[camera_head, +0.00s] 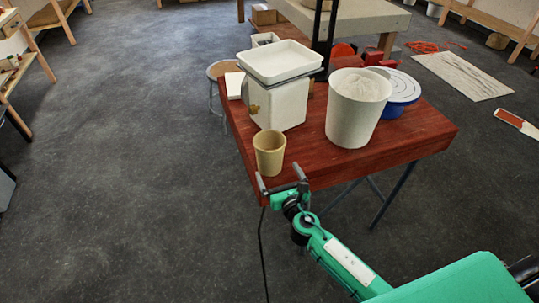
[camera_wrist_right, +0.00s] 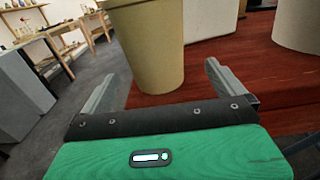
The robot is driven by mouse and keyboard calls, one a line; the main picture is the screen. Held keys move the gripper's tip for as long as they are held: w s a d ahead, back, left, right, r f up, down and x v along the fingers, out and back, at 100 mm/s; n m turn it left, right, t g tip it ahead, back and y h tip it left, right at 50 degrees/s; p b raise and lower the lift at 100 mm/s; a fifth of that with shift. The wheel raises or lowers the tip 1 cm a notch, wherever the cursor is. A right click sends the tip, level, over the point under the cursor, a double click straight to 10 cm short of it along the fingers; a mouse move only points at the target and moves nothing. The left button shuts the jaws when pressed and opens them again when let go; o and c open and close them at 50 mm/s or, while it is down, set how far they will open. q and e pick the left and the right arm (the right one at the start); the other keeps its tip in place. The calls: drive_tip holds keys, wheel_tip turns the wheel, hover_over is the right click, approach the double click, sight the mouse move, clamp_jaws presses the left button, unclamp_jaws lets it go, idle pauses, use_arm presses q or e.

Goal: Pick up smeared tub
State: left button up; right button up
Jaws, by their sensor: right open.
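A tan tapered tub (camera_head: 269,153) stands upright at the near left corner of the red-brown table. I cannot make out clear smears on it. My right gripper (camera_head: 281,180) is open at the table's near edge, just in front of this tub. In the right wrist view the tub (camera_wrist_right: 150,45) stands ahead of the open right gripper (camera_wrist_right: 158,82), between the lines of its two fingers; I cannot tell whether they touch it. A larger whitish tub (camera_head: 352,115) filled with white material stands farther right. My left gripper is not in view.
On the table (camera_head: 420,140), a white scale-like box (camera_head: 280,104) with a tray (camera_head: 279,61) stands behind the tan tub. A blue tub with a pale lid (camera_head: 402,87) stands behind the larger tub. The table's front right is bare.

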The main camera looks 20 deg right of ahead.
sight(274, 166)
drive_tip(key=w, duration=0.3)
drive_tip(key=w+a+r+p, duration=0.1)
drive_tip(key=shift+w, duration=0.4)
drive_tip(key=shift+w+d, duration=0.1)
drive_tip(key=shift+w, duration=0.2)
drive_tip(key=shift+c, duration=0.2)
drive_tip(key=c, duration=1.1)
drive_tip(key=shift+c, duration=1)
drive_tip(key=shift+r, duration=0.1)
